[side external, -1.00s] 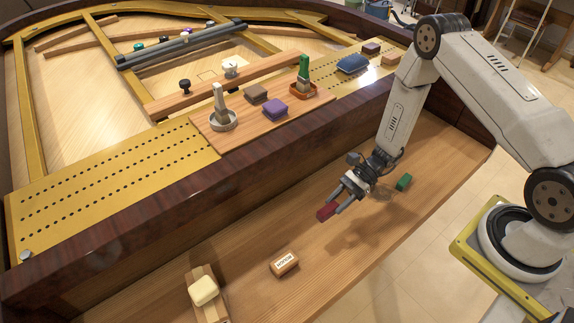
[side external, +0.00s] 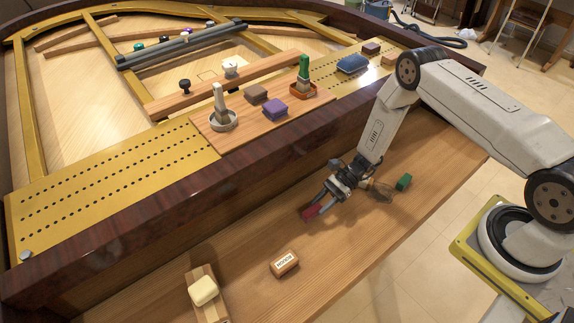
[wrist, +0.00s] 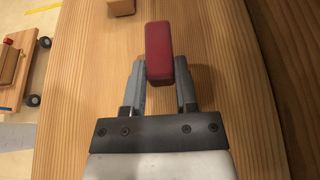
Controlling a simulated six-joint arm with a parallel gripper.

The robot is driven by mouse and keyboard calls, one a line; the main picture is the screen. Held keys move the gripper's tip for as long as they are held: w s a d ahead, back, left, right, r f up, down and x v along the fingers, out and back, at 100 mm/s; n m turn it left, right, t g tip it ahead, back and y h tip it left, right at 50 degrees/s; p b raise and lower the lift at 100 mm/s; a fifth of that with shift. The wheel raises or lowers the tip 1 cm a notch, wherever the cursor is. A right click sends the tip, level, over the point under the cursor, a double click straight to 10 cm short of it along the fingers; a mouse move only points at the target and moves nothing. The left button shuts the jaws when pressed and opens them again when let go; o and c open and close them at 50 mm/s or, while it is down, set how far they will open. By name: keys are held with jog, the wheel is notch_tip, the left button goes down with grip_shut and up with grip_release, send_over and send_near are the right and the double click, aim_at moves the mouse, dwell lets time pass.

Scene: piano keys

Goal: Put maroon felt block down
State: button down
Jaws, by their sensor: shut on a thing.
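The maroon felt block (side external: 311,212) is between the fingers of my gripper (side external: 325,204), low over the wooden key shelf (side external: 240,243). In the wrist view the maroon block (wrist: 159,52) sticks out past the fingertips of my gripper (wrist: 161,75), which are shut on its sides. I cannot tell whether the block touches the shelf or is just above it.
A labelled wooden block (side external: 284,263) lies on the shelf to the front left. A cream block on a wooden piece (side external: 203,291) lies further left. A green block (side external: 404,181) lies right of my gripper. The dark rim (side external: 200,215) rises behind. Shelf around the maroon block is clear.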

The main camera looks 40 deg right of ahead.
jog(key=shift+f, duration=1.65)
jog(key=shift+f, duration=0.1)
jog(key=shift+c, duration=1.9)
grip_release()
jog(key=v, duration=1.2)
jog(key=shift+r, duration=0.2)
